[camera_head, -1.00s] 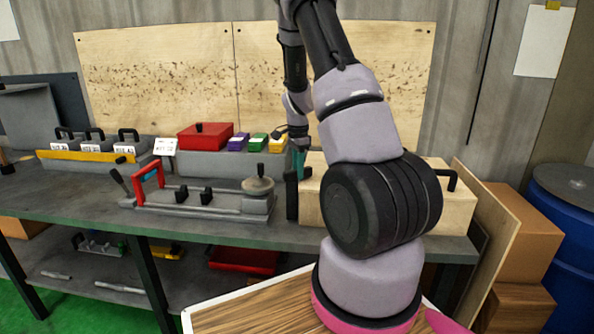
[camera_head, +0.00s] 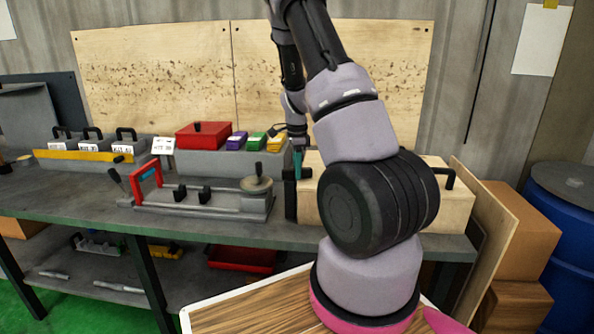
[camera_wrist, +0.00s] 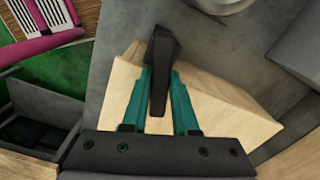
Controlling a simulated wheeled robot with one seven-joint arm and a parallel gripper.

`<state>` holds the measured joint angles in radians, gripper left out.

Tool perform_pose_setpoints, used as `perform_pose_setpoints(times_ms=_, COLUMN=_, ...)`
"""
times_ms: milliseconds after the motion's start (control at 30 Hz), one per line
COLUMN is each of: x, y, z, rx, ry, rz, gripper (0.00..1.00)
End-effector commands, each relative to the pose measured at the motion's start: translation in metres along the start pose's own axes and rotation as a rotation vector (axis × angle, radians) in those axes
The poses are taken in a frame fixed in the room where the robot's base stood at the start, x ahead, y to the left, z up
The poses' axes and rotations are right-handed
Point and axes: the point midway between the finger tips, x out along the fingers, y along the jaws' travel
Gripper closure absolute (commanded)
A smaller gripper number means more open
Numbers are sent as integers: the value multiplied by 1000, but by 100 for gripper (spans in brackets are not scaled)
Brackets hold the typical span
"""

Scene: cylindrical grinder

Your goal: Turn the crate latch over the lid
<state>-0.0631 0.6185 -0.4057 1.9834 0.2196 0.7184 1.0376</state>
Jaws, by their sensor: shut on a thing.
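The pale wooden crate (camera_head: 455,205) stands at the right end of the workbench. A black handle (camera_head: 449,178) shows at its right. My gripper (camera_head: 298,165) is at the crate's left end, with my arm covering much of the crate. In the wrist view, the teal fingers of my gripper (camera_wrist: 158,92) are shut on the black crate latch (camera_wrist: 164,50). The latch lies between the fingertips and over the pale wood of the crate (camera_wrist: 215,105). Whether it overlaps the lid cannot be told.
A blue barrel (camera_head: 568,215) and cardboard boxes (camera_head: 520,230) are at the right.

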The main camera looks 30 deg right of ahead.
Motion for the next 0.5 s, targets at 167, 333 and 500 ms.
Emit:
perform_pose_setpoints(times_ms=167, x=-1, y=-1, z=0, rx=-1, ry=0, rz=-2, gripper=43)
perform_pose_setpoints(times_ms=333, x=0, y=0, z=0, rx=-1, ry=0, rz=-1, gripper=43)
perform_pose_setpoints(times_ms=500, x=-4, y=-1, z=0, rx=-1, ry=-1, rz=-2, gripper=43)
